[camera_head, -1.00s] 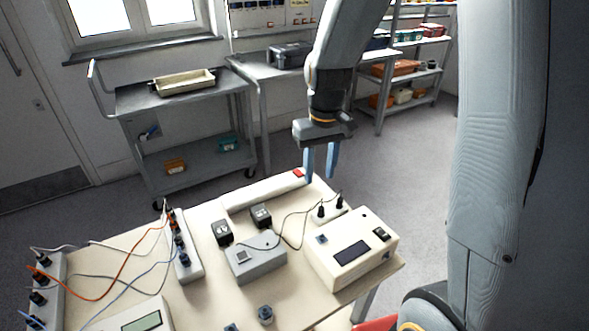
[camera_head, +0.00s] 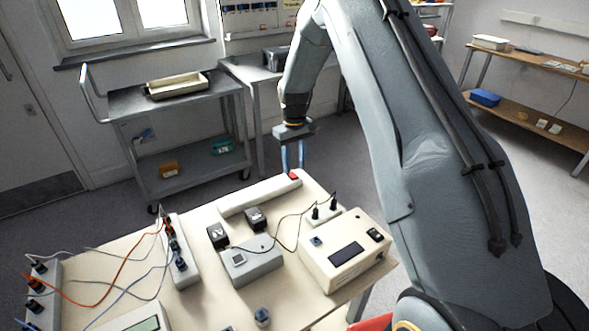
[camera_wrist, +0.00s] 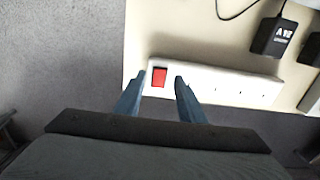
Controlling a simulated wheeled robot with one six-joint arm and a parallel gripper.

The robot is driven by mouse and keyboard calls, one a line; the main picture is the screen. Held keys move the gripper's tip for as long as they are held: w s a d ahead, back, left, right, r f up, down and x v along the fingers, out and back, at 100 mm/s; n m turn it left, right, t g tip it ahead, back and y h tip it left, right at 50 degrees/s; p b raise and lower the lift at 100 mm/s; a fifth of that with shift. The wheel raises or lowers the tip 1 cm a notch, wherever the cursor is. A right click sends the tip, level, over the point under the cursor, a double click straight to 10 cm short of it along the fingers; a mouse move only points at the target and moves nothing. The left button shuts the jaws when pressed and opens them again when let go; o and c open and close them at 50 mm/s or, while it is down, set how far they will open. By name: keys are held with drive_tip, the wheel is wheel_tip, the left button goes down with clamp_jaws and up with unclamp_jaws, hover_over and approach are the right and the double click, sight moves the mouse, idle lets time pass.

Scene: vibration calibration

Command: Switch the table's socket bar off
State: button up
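The socket bar (camera_head: 256,196) is a long white strip along the back edge of the table (camera_head: 205,207). Its red switch (camera_head: 294,175) is at its right end in the head view. In the wrist view the bar (camera_wrist: 222,86) runs to the right, with the red switch (camera_wrist: 159,77) at its left end. My gripper (camera_head: 293,163) is above that end. In the wrist view my gripper (camera_wrist: 160,80) is open and empty, its blue fingertips on either side of the switch. I cannot tell whether they touch the bar.
Black adapters (camera_head: 256,218), a grey box (camera_head: 250,262) and a cream instrument (camera_head: 345,253) with cables stand on the table in front of the bar. A trolley (camera_head: 125,101) stands behind. Open floor lies beyond the bar's right end.

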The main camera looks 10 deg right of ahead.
sight(294, 176)
drive_tip(key=shift+f+p, duration=0.3)
drive_tip(key=shift+f, duration=1.3)
clamp_jaws()
drive_tip(key=shift+w+a+f+g+b, duration=0.15)
drive_tip(key=shift+w+g+b, duration=0.2)
drive_tip(key=shift+b, duration=0.75)
drive_tip(key=g+b, duration=0.1)
drive_tip(key=b, duration=0.2)
drive_tip(key=shift+w+g+h, duration=0.1)
drive_tip(key=shift+g+h, duration=0.25)
drive_tip(key=shift+h, duration=0.05)
drive_tip(key=shift+r, duration=0.3)
